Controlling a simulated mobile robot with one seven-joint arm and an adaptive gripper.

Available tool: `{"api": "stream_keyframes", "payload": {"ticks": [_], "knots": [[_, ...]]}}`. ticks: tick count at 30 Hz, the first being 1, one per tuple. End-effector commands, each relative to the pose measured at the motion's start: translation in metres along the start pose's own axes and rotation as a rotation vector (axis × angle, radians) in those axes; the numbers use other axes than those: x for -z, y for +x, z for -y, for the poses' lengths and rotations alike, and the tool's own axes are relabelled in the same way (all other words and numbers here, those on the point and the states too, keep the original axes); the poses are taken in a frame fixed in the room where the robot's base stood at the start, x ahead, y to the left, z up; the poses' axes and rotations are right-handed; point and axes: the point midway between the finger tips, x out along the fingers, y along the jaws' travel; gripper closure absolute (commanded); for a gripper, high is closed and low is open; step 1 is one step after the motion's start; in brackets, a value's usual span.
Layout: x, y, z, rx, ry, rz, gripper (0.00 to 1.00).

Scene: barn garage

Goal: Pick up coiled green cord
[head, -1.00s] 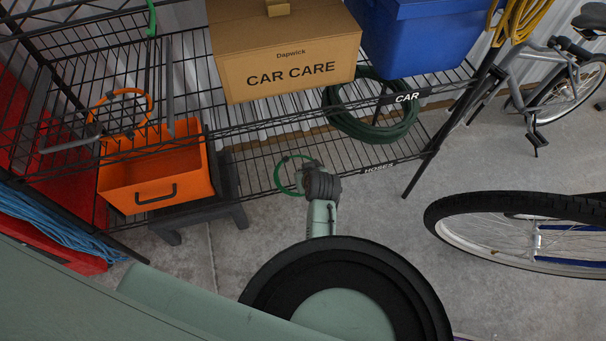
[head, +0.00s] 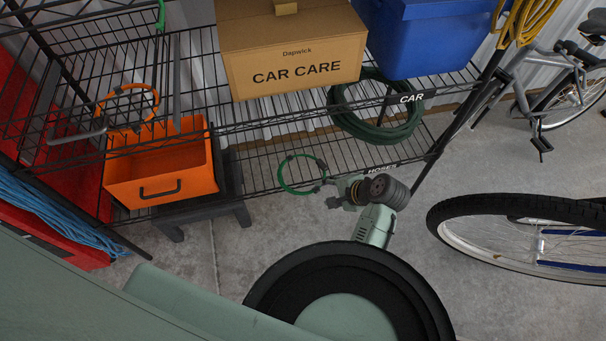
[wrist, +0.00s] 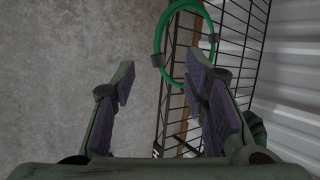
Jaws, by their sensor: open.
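The coiled green cord (head: 281,180) is a thin bright green ring with dark ties. In the head view it is at the front of the lower wire shelf (head: 258,182), to the left of my gripper (head: 331,192). In the wrist view the cord (wrist: 158,38) is beyond the fingertips, towards the top, in front of the wire shelf. My gripper (wrist: 158,82) is open, with its purple-padded fingers apart and nothing between them.
A darker green hose (head: 376,136) lies coiled behind on the lower shelf. An orange bin (head: 158,183) stands at the left, and a cardboard box (head: 292,63) and blue bin (head: 418,42) sit above. A bicycle wheel (head: 520,228) is at the right. Concrete floor is open between.

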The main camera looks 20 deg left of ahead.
Motion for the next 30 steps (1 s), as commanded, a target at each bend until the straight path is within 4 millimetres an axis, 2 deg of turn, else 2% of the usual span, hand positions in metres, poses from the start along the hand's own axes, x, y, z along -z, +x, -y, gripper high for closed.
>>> {"api": "stream_keyframes", "payload": {"ticks": [2, 5, 12, 19, 27, 30], "knots": [[0.0, -0.002, -0.001, 0.005, 0.07, 0.02, 0.59], [0.0, 0.005, -0.002, 0.005, 0.106, 0.032, 0.59], [-0.001, 0.042, -0.001, 0.006, 0.105, 0.031, 0.59], [-0.001, 0.06, -0.001, 0.005, 0.102, 0.03, 0.59], [0.0, 0.098, -0.001, 0.005, 0.102, 0.03, 0.59], [0.0, 0.104, -0.001, 0.006, 0.102, 0.027, 0.59]]}}
